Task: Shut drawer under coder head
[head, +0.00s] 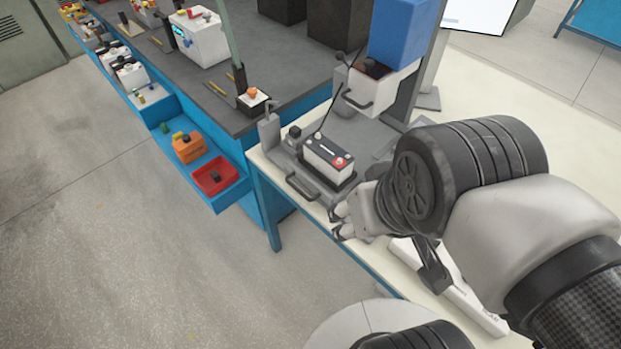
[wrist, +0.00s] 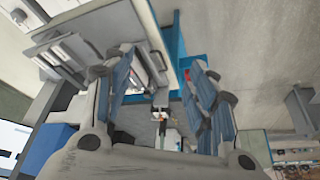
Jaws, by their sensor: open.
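The coder head looks to be the blue block (head: 402,32) on the upright at the back of the cream bench in the head view. Under it is a white drawer (head: 380,92), pulled out, with its dark open top showing and a grey bar handle (head: 358,103) on its front. My gripper (head: 338,222) is at the bench's front edge, below and in front of the drawer, apart from it. Its fingers are open in the wrist view (wrist: 160,72), with nothing seen held between them. I cannot clearly make out the drawer in the wrist view.
A battery (head: 327,157) sits on a grey fixture with a front handle (head: 301,187), between my gripper and the drawer. A thin dark rod rises beside it. A white bar (head: 455,290) lies on the bench.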

